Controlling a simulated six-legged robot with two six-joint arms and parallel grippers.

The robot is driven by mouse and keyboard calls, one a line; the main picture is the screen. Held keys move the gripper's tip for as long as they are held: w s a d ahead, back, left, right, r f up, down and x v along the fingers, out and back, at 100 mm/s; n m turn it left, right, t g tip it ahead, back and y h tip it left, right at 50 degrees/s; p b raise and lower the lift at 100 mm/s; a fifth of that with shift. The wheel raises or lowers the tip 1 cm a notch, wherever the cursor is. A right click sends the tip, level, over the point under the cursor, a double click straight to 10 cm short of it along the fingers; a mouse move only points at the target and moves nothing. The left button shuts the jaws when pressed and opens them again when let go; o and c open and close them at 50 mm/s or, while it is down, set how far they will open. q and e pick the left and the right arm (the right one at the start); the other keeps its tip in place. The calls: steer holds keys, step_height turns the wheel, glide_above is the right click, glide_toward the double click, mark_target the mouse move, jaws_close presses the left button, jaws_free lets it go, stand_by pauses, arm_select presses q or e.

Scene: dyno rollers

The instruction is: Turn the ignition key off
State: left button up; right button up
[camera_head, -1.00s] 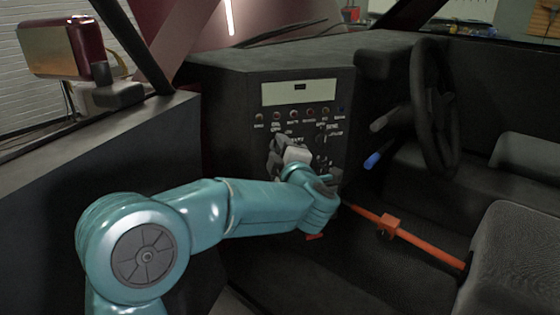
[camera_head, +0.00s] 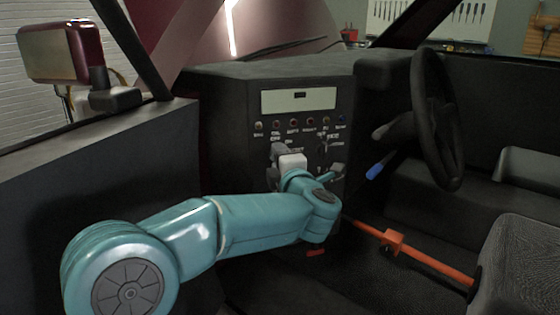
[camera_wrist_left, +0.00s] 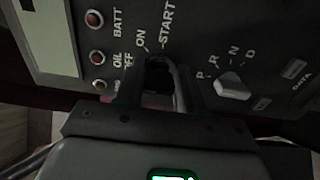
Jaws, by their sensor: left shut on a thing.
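The ignition switch (camera_wrist_left: 158,78) is on the dark dashboard panel (camera_wrist_left: 195,25), beside the printed labels OFF, ON and START. My left gripper (camera_wrist_left: 152,88) is up against the panel, with its two dark fingers around the key and shut on it. The key is dark and mostly hidden between the fingers, so I cannot tell which label it points at. In the head view my left gripper (camera_head: 277,152) reaches the console front, and its wrist hides the key there. My right gripper is not in view.
A white selector knob (camera_wrist_left: 232,86) marked P R N D sits close to the right of my fingers. Red indicator lamps (camera_wrist_left: 95,19) are at upper left. The steering wheel (camera_head: 434,115), a blue-tipped stalk (camera_head: 375,171) and an orange bar (camera_head: 430,260) stand right of the console.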

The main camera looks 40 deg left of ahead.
arm_select(q)
steer(key=shift+r, duration=0.35)
steer(key=o, duration=1)
steer(key=shift+c, duration=0.2)
steer(key=shift+f, duration=0.15)
steer(key=shift+d, duration=0.1)
steer(key=p+v, duration=0.2)
steer(key=v, duration=1.4)
steer(key=shift+s, duration=0.2)
